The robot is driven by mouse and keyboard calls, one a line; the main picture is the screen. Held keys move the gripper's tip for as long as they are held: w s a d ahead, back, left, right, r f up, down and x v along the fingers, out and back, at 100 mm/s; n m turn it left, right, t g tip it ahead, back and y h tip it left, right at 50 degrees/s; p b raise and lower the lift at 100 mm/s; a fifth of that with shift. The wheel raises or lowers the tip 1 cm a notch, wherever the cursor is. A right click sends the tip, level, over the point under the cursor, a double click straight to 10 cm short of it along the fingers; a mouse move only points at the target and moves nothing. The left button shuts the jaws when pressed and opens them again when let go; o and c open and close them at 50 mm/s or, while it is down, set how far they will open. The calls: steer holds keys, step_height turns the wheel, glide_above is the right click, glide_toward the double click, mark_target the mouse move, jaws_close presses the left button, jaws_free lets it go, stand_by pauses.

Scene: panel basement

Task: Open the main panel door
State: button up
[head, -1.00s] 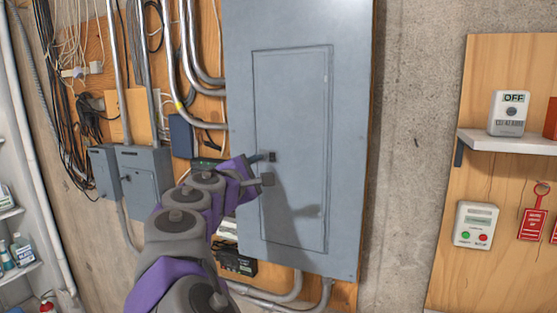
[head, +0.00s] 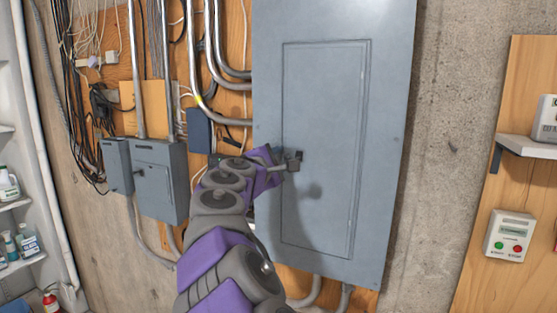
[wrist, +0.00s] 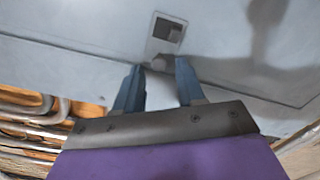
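The grey main panel door (head: 325,110) is a tall rectangle in the front of the panel box and looks shut, flush with its frame. Its small latch (wrist: 165,32), with a dark recess, is at the door's left edge; in the head view my fingers partly cover it. My gripper (head: 292,163) is at the latch, pointing at the panel. In the wrist view my gripper (wrist: 158,78) has two blue-grey fingers apart with nothing clearly between them. The latch lies just beyond the fingertips. I cannot tell whether they touch the panel.
A smaller grey box (head: 158,180) with a side lever hangs to the left, below conduits and cables. A white shelf (head: 535,146) and a control box (head: 508,236) with green and red buttons are on the right. Bare concrete wall (head: 455,130) lies right of the panel.

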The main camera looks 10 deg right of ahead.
steer(key=shift+s+r, duration=0.1)
steer(key=shift+s, duration=0.05)
steer(key=shift+c, duration=0.7)
steer(key=shift+s+d, duration=0.15)
steer(key=shift+d, duration=0.05)
steer(key=shift+c, duration=0.7)
steer(key=shift+d, duration=0.5)
jaws_close()
steer(key=shift+a, duration=0.1)
steer(key=shift+a, duration=0.1)
steer(key=shift+s, duration=0.1)
